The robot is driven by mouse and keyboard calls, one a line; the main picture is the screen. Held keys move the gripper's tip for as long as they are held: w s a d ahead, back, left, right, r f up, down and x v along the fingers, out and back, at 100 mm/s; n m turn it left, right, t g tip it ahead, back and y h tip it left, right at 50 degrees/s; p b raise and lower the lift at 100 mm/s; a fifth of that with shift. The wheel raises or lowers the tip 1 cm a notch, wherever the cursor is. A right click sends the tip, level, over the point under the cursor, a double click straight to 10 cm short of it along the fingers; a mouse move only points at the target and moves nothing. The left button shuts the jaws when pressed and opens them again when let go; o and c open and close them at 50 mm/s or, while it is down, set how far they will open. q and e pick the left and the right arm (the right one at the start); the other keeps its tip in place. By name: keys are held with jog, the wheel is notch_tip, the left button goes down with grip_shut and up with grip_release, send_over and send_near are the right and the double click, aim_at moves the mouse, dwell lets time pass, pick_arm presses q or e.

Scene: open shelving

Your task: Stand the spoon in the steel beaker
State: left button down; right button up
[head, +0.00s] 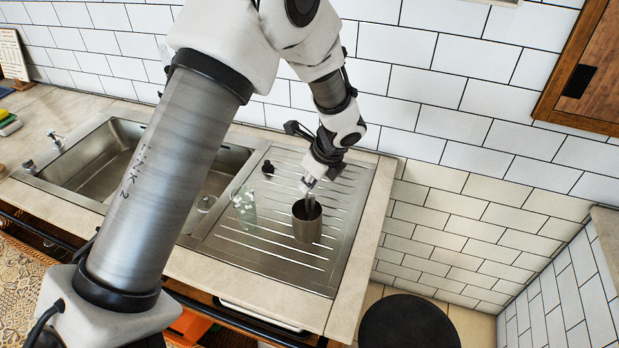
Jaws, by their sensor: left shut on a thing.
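The steel beaker (307,232) stands upright on the ribbed drainboard, right of the sink. My left gripper (309,186) is right above the beaker's mouth, pointing down, shut on the spoon (310,204). Only a short, thin part of the spoon shows between the fingertips and the beaker's opening. Its lower end appears to be inside the beaker's rim and is hidden by the beaker wall. I cannot tell whether it touches the bottom. My right gripper is not in view.
A clear glass (245,212) with small pale things in it stands just left of the beaker. The steel sink (95,165) lies further left. A tiled wall (440,60) rises behind. The drainboard (275,262) is bare in front. A round black stool (408,322) stands lower right.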

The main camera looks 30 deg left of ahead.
pick_arm(q)
jog(key=shift+w+f, duration=0.15)
jog(key=shift+f, duration=0.4)
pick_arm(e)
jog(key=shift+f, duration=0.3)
pick_arm(q)
jog(key=c, duration=1.2)
grip_release()
jog(key=shift+r, duration=0.1)
jog(key=v, duration=1.2)
